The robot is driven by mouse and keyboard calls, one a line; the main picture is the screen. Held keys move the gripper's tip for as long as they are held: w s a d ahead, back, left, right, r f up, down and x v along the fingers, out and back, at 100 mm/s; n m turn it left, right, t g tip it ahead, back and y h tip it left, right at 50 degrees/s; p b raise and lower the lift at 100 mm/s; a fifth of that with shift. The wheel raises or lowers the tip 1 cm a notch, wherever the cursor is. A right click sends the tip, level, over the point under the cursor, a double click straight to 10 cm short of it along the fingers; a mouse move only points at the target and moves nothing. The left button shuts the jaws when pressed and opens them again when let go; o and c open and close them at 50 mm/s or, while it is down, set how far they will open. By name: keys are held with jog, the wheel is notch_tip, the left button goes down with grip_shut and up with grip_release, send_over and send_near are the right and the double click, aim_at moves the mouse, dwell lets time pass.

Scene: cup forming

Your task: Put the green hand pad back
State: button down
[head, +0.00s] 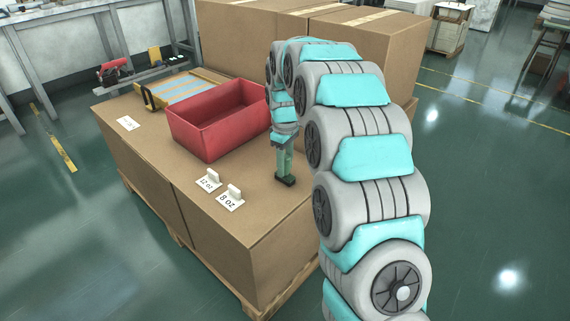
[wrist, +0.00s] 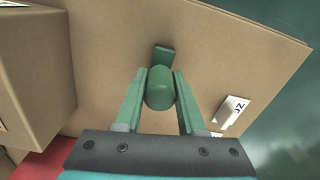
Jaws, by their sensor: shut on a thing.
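The green hand pad (wrist: 160,88) has a rounded green handle and a darker flat base. In the wrist view its handle sits between the two green fingers of my gripper (wrist: 160,74), which is shut on it. In the head view the pad's dark base (head: 286,181) shows just below my gripper (head: 284,163), at or very near the cardboard top, right of the red bin. I cannot tell whether the base touches the cardboard. The handle is mostly hidden by the fingers in the head view.
The cardboard top (head: 265,212) carries an open red bin (head: 205,138). White label stands reading 12 oz (head: 208,182) and 8 oz (head: 230,198) are near the front edge. Taller cardboard boxes (head: 245,40) stand behind. A yellow-handled tool (head: 150,97) lies at the back left.

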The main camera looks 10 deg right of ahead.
jog(key=shift+f, duration=0.1)
jog(key=c, duration=0.5)
grip_release()
notch_tip(320, 180, up, 12)
dwell(0.3)
